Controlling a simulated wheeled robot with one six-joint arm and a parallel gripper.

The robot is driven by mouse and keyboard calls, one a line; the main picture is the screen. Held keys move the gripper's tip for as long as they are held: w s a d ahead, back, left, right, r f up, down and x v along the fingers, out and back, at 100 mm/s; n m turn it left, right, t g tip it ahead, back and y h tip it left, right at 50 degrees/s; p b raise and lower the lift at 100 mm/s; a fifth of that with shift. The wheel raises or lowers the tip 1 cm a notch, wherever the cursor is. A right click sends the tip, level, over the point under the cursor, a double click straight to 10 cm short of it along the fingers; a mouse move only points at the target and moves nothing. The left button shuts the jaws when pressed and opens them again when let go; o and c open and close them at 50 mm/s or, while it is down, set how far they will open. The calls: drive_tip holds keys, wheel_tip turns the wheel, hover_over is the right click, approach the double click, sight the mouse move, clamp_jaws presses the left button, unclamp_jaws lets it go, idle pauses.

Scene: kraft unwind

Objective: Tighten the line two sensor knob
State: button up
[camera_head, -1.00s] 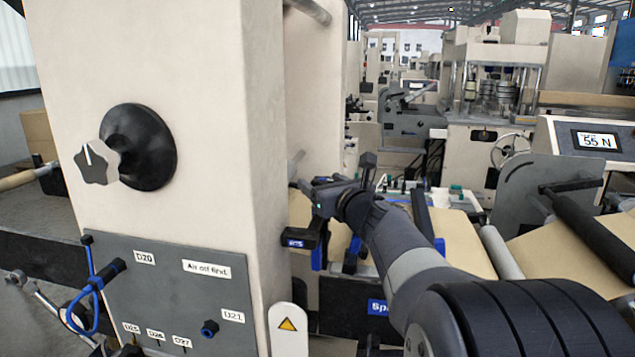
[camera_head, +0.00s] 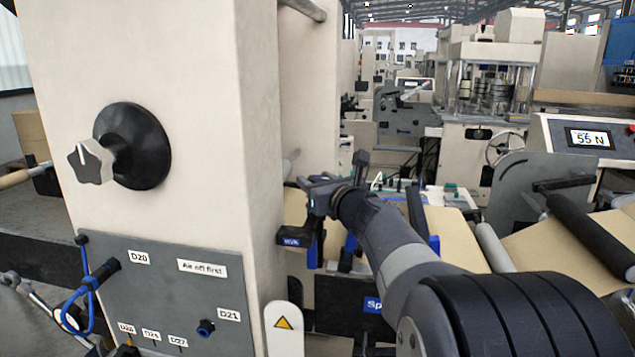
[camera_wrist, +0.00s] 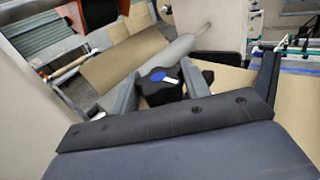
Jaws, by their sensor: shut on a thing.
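A black knob (camera_wrist: 160,86) with a blue cap and a white pointer mark shows in the middle of the wrist view. My gripper (camera_wrist: 159,80) is shut on it, with one grey finger at its left side and one at its right. In the head view my gripper (camera_head: 325,198) is just right of the beige column, over the web area. A black block with a blue label (camera_head: 295,238) lies just below and left of it. The knob itself is hidden or too small to tell in the head view.
A grey star knob (camera_head: 90,162) on a black round base is on the beige column (camera_head: 190,110) at left. A grey panel (camera_head: 160,295) with blue hose fittings is below it. A display (camera_head: 588,138) reads 55 N. Rollers and brown web (camera_head: 565,245) lie at right.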

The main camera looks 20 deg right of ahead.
drive_tip(key=shift+f+h+b, duration=0.1)
drive_tip(key=shift+h+b, duration=0.2)
drive_tip(key=shift+b, duration=0.15)
drive_tip(key=shift+f+m+h+b, duration=0.1)
drive_tip(key=shift+m+h+b, duration=0.55)
drive_tip(key=shift+b, duration=0.3)
drive_tip(key=m+h+b, duration=0.1)
drive_tip(key=h+b, duration=0.2)
drive_tip(key=shift+f+m+b, duration=0.1)
drive_tip(key=shift+m+b, duration=0.25)
drive_tip(key=m+g+h+b, duration=0.1)
drive_tip(key=m+h+b, duration=0.1)
drive_tip(key=h+b, duration=0.1)
drive_tip(key=shift+w, duration=0.1)
drive_tip(key=shift+r+m+g+h+b, duration=0.3)
drive_tip(key=shift+m+h+b, duration=0.15)
drive_tip(key=shift+h, duration=0.2)
drive_tip(key=shift+r, duration=0.15)
drive_tip(key=o, duration=1)
